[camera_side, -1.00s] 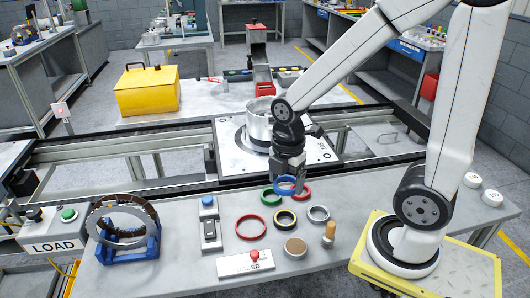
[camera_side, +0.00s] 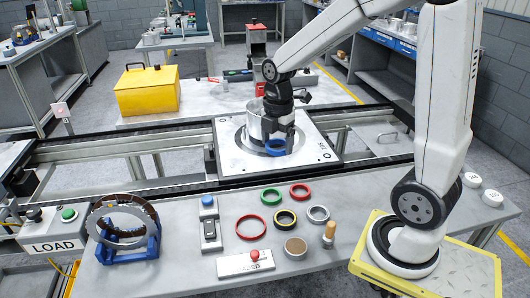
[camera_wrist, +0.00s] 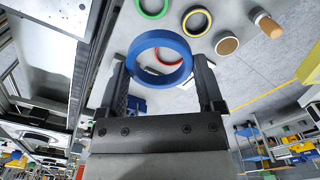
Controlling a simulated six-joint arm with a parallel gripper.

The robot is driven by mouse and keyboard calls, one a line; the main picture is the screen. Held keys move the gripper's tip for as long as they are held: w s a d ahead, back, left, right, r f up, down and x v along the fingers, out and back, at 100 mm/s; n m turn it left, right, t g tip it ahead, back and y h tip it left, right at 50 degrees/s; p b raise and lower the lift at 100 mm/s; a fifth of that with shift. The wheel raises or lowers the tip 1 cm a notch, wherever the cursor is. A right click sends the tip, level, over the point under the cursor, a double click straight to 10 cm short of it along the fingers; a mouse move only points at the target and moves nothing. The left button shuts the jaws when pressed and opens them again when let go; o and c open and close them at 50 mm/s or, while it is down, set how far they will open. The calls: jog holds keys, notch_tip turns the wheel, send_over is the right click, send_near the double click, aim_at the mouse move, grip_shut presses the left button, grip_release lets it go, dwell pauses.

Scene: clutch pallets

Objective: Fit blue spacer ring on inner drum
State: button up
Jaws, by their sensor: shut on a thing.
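The blue spacer ring (camera_side: 275,147) is in my gripper (camera_side: 277,138), which is shut on it. The wrist view shows the ring (camera_wrist: 160,39) between the two fingers of the gripper (camera_wrist: 160,75). In the side view the ring shows over the near side of the pallet plate (camera_side: 230,160), in front of the silver drum (camera_side: 256,125). The drum stands in a round recess of the plate, and my gripper partly hides it. I cannot tell how high the ring is above the plate.
On the near bench lie a green ring (camera_side: 270,195), two red rings, a yellow-black ring (camera_side: 285,218) and a grey ring (camera_side: 319,214). A blue stand (camera_side: 128,250) holds discs at left. A yellow box (camera_side: 147,92) stands behind the rails.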

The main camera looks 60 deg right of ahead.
jog(key=w+d+r, duration=0.2)
jog(key=d+r, duration=0.2)
jog(key=d, duration=0.4)
jog(key=w+d+r, duration=0.2)
jog(key=d+r, duration=0.2)
jog(key=d, duration=0.5)
jog(key=shift+w, duration=0.2)
jog(key=w+d+f, duration=0.2)
jog(key=w+f, duration=0.1)
jog(key=w+d+f, duration=0.2)
jog(key=w+f, duration=0.1)
jog(key=w, duration=0.1)
jog(key=w+d+f, duration=0.2)
jog(key=w, duration=0.2)
jog(key=shift+w+f, duration=0.25)
jog(key=shift+f, duration=0.15)
jog(key=shift+w+d+f, duration=0.15)
jog(key=shift+w+f, duration=0.05)
jog(key=shift+f, duration=0.05)
